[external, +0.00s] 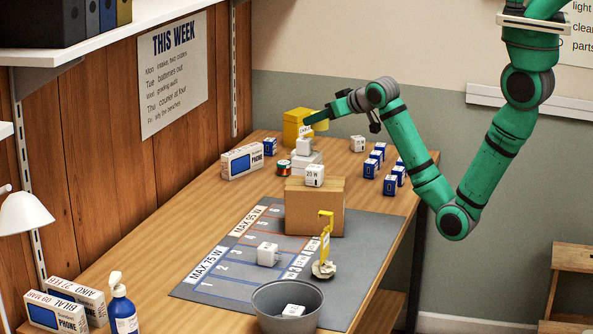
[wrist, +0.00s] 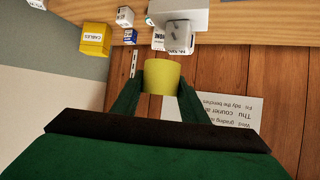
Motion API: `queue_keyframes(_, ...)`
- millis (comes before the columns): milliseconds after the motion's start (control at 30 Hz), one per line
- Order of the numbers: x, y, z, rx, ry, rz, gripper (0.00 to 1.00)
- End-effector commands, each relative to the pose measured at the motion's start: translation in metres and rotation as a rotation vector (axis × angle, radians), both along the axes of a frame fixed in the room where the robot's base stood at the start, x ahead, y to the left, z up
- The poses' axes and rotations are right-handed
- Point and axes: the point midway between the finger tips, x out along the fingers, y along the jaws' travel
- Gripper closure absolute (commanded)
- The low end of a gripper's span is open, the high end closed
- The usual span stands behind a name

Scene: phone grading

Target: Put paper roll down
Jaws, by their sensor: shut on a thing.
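The paper roll (wrist: 162,76) is a pale yellow cylinder held between the two fingers of my gripper (wrist: 160,92) in the wrist view. My gripper is shut on it. In the external view my gripper (external: 312,121) is over the far part of the table, and the roll (external: 321,125) shows partly behind it, beside the yellow box. The roll appears to be held above the table. Its underside is hidden.
A yellow box (external: 292,127) marked cables stands at the back of the table (external: 225,205). A cardboard box (external: 315,213) stands nearer, on the grey mat (external: 245,240). Blue boxes (external: 390,186) line the right.

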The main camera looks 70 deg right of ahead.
Motion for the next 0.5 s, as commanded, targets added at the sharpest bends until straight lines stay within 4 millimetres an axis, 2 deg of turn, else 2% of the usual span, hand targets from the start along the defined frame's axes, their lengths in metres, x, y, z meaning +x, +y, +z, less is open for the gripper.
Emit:
queue_keyframes(100,0.034,0.039,-0.005,0.001,-0.001,0.174,0.83)
queue_keyframes(200,0.06,0.076,-0.009,0.0,0.0,0.341,0.83)
queue_keyframes(333,0.086,0.126,-0.014,0.0,0.0,0.559,0.83)
queue_keyframes(500,0.107,0.188,-0.019,-0.001,0.0,0.839,0.83)
